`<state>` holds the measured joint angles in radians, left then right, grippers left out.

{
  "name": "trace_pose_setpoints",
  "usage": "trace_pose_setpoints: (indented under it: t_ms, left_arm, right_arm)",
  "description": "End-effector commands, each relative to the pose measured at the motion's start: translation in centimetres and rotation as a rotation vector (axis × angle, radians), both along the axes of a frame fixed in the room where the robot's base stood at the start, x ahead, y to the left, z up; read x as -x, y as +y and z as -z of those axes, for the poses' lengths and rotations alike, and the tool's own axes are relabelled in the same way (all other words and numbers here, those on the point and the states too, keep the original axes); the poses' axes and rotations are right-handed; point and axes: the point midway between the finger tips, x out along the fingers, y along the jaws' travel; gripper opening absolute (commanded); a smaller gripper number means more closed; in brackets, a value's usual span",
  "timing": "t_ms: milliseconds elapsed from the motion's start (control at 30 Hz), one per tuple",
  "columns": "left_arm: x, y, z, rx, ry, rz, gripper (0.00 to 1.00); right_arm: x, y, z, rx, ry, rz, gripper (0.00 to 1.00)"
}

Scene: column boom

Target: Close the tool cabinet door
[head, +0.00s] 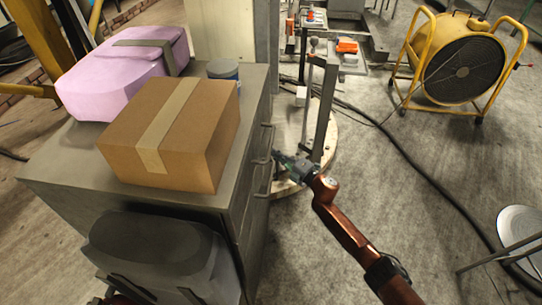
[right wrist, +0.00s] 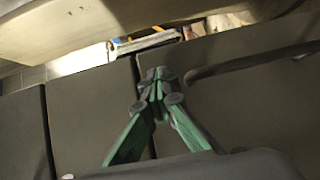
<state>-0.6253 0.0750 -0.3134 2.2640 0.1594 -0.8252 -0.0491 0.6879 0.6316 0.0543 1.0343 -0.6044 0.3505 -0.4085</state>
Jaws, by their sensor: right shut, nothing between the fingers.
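The grey tool cabinet (head: 55,185) stands at left centre in the head view. Its door side (head: 256,165) faces right and carries two bar handles (head: 266,143). In the right wrist view, dark door panels (right wrist: 90,115) show with a narrow vertical gap between them. A bar handle (right wrist: 235,66) shows at the right. My right gripper (head: 279,158) is beside the handles; it also shows in the right wrist view (right wrist: 157,76). It is shut and empty, its tips in front of the panels near the gap; contact cannot be told. My left gripper is out of view.
A cardboard box (head: 165,130), a pink case (head: 120,75) and a dark can (head: 223,70) are on the cabinet top. A post on a round base (head: 322,135) stands behind my right gripper. A yellow fan (head: 460,65) and a black cable (head: 440,175) are at right.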

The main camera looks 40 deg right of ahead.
Motion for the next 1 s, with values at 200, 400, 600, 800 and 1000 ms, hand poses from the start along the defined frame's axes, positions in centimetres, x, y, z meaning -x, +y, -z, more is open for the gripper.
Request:
trace_pose_setpoints:
  t_ms: [200, 400, 600, 800, 1000]
  left_arm:
    - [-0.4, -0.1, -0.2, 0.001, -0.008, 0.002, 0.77]
    - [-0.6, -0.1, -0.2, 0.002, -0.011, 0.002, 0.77]
    - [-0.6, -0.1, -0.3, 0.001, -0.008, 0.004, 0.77]
    - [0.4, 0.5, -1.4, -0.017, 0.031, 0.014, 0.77]
    - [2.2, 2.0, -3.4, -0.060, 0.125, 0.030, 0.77]
  right_arm:
    - [-0.7, 1.5, -0.6, 0.000, -0.010, -0.020, 0.00]
    - [-0.8, 2.1, -0.6, 0.000, -0.010, -0.028, 0.00]
    - [0.1, 0.7, -0.5, 0.000, -0.008, -0.028, 0.00]
    - [3.1, -3.8, -0.6, -0.001, -0.005, -0.006, 0.00]
    - [5.7, -6.4, -0.7, 0.000, -0.005, -0.011, 0.00]
